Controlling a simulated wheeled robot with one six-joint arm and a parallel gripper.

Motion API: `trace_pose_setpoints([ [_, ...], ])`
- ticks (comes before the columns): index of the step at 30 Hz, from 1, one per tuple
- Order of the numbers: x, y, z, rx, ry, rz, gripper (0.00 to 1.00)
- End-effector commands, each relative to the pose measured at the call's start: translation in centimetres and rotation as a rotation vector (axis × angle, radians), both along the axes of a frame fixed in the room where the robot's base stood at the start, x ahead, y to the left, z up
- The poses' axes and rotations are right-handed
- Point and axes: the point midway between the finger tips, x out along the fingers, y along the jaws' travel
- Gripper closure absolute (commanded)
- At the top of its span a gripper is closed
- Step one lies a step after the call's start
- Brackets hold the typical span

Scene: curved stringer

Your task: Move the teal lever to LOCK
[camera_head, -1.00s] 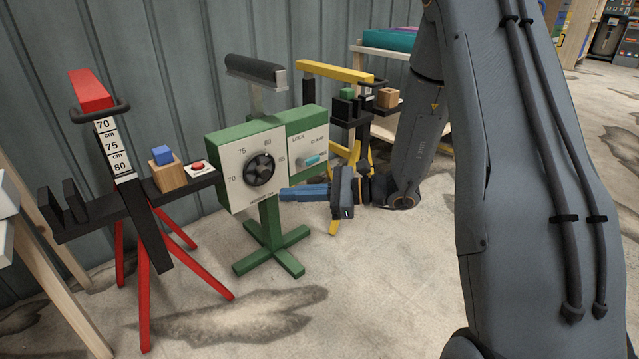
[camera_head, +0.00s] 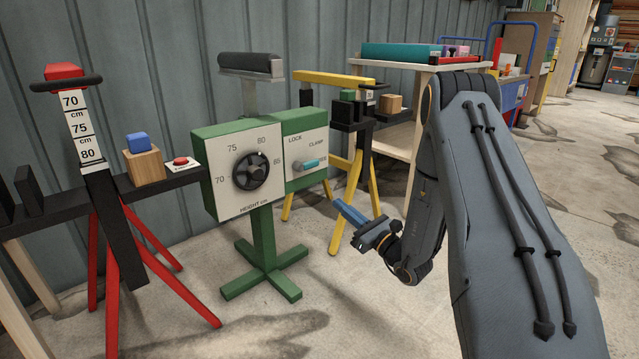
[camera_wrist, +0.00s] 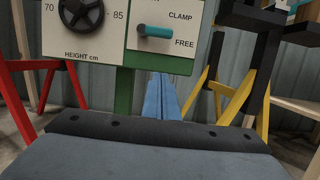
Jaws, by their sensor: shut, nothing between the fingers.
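The teal lever (camera_head: 312,163) is on the white plate (camera_head: 300,155) at the right of the green stand's head. It lies roughly level and points right. In the wrist view the lever (camera_wrist: 157,32) has its tip between the printed words CLAMP and FREE. The word LOCK (camera_head: 295,138) is above it at the upper left. My gripper (camera_head: 339,206) is shut and empty. In the head view it is below and to the right of the lever. In the wrist view its blue fingers (camera_wrist: 161,82) point toward the plate from below, apart from the lever.
A black dial (camera_head: 250,171) marked HEIGHT cm sits left of the lever. A red stand (camera_head: 98,240) with a wooden block (camera_head: 145,166) and red button (camera_head: 181,161) is at left. A yellow trestle (camera_head: 347,195) stands behind at right. Open floor lies in front.

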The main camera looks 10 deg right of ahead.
Motion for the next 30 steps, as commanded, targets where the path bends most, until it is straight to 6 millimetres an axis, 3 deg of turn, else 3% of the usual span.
trace_pose_setpoints([
  [14, 1.0, 0.5, 0.2, -0.003, -0.002, 0.002, 1.00],
  [30, 8.8, 4.7, 3.0, -0.002, -0.003, 0.000, 1.00],
])
